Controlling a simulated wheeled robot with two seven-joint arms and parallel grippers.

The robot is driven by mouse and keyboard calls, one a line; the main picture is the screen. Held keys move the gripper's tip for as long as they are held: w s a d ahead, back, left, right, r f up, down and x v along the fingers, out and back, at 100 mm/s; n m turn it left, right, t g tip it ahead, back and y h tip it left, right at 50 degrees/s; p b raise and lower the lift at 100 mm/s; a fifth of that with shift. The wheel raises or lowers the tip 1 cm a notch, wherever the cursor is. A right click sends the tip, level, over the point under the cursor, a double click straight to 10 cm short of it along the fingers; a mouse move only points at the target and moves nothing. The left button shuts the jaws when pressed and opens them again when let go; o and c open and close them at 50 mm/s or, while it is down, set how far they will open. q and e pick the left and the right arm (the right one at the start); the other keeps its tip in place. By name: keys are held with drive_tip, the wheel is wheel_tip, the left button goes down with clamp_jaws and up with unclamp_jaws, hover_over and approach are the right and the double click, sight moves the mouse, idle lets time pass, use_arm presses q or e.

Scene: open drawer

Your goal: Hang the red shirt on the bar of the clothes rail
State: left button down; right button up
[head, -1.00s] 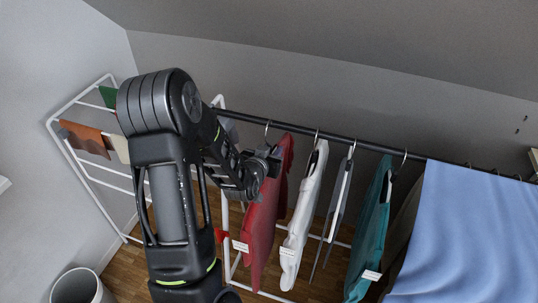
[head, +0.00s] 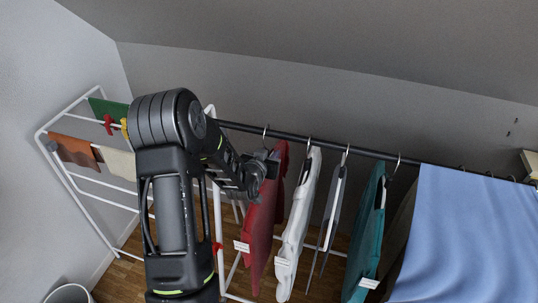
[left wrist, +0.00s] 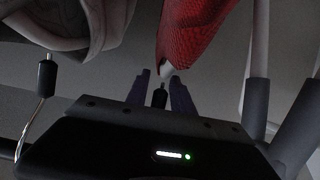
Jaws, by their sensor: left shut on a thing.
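The red shirt (head: 262,215) hangs on a hanger at the left part of the dark bar (head: 350,150) of the clothes rail. Its hanger hook (head: 266,131) shows at the bar's height and appears to be over it; I cannot tell whether the bar bears it. My left gripper (head: 268,163) is at the shirt's upper end, just below the bar. In the left wrist view the red shirt (left wrist: 190,35) shows at the top. My left gripper (left wrist: 160,88) is shut on the neck of its hanger there. My right gripper is not in view.
A white garment (head: 297,220), a grey one, a teal one (head: 366,230) and a light blue cloth (head: 465,235) hang to the right. A white drying rack (head: 75,185) with small cloths stands at the left. A bin (head: 68,293) is at the lower left.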

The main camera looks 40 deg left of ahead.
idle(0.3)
use_arm(q)
drive_tip(key=c, duration=1)
unclamp_jaws()
drive_tip(key=b+v, duration=0.1)
drive_tip(key=v, duration=0.6)
drive_tip(key=shift+s+d+r, duration=0.1)
drive_tip(key=shift+s+d, duration=0.05)
drive_tip(key=shift+s, duration=0.15)
drive_tip(key=shift+s, duration=0.1)
